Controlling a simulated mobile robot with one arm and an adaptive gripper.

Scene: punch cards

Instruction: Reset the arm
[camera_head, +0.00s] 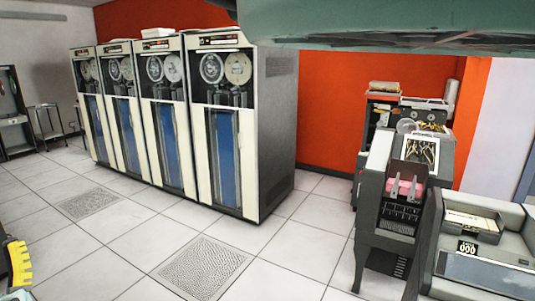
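I cannot make out my gripper in the head view, and no fingertips show. A large green-grey shape crosses the top right very close to the camera; I cannot tell for sure whether it is part of my arm. A yellow ridged piece with dark grey parts is cut off at the lower left edge, and I cannot tell what it belongs to. Nothing is seen held.
A row of several tape cabinets (272,128) stands left of centre. A dark card machine (375,193) and a grey counter unit (482,268) stand at the right. The tiled floor (110,262) is open in front, with perforated tiles (203,266). An orange wall (327,115) stands behind.

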